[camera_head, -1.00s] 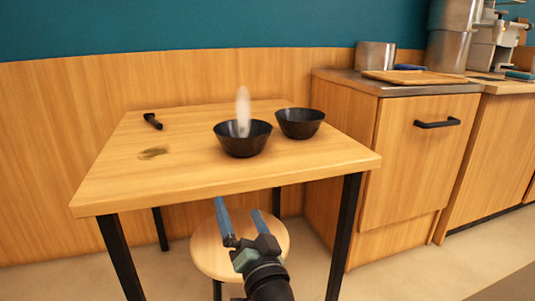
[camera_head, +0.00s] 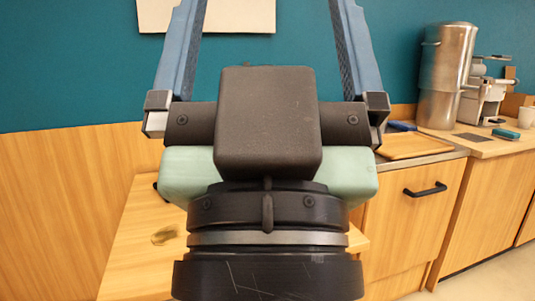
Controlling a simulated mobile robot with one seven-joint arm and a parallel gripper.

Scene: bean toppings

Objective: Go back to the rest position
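My gripper (camera_head: 265,25) fills the middle of the head view, raised close to the camera. Its two blue fingers point up and stand wide apart, with nothing between them. The gripper's dark body hides most of the wooden table (camera_head: 135,255) behind it. The two black bowls on that table are hidden from view now.
A dark patch (camera_head: 165,235) shows on the table's left part. To the right, a wooden cabinet (camera_head: 405,225) carries a wooden tray (camera_head: 410,146), a blue item (camera_head: 402,126) and a tall metal container (camera_head: 445,75). A white cup (camera_head: 526,117) stands at the far right.

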